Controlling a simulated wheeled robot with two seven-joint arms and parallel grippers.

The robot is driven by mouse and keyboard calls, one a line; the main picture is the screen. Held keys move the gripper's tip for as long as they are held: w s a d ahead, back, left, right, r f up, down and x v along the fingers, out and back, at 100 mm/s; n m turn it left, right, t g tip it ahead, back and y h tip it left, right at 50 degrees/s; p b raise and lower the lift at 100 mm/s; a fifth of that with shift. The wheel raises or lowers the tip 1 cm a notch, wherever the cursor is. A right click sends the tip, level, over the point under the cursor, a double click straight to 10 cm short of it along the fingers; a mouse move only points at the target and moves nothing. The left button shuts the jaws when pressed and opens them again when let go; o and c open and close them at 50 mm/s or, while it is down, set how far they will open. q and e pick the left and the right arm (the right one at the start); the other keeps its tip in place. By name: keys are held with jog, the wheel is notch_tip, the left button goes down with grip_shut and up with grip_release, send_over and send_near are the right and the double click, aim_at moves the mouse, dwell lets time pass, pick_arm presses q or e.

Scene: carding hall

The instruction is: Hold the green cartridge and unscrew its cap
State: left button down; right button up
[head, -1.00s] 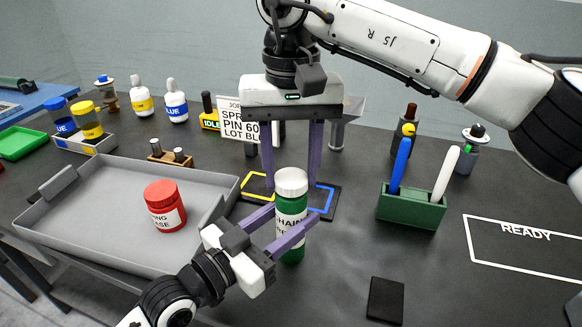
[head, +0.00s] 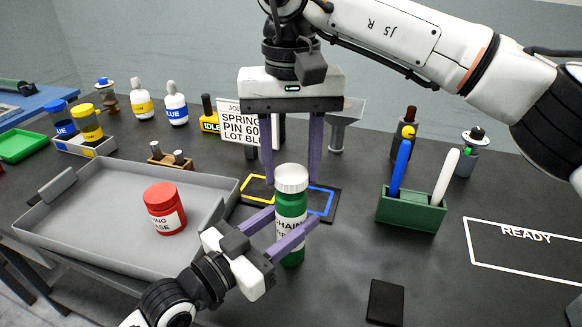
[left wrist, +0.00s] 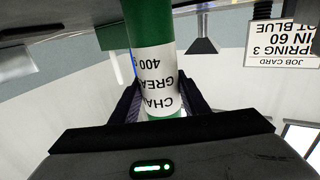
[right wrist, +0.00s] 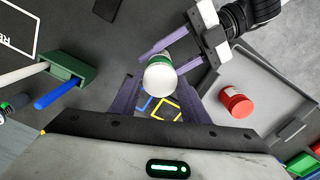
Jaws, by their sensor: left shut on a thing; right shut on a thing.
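The green cartridge (head: 290,206) stands upright, with a white label reading CHAIN and a white ribbed cap (head: 291,178) on top. My left gripper (head: 290,230) is shut on the cartridge body from the left. The left wrist view shows its fingers on either side of the label (left wrist: 157,82). My right gripper (head: 293,182) points down from above and is shut on the cap. The right wrist view shows the cap (right wrist: 160,76) between its fingertips. Whether the cap's thread is free of the neck cannot be told.
A grey tray (head: 90,248) with a red jar (head: 165,208) lies left. A mat with yellow and blue outlines (head: 328,203) lies behind the cartridge. A green pen holder (head: 410,212) and a black pad (head: 385,301) are right. Bottles and a job card (head: 240,122) stand behind.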

aim_at(291, 174)
jog(key=shift+r, duration=0.4)
jog(key=shift+r, duration=0.1)
jog(key=shift+r, duration=1.9)
pick_arm(q)
jog(key=c, duration=0.9)
grip_release()
jog(key=shift+c, duration=0.2)
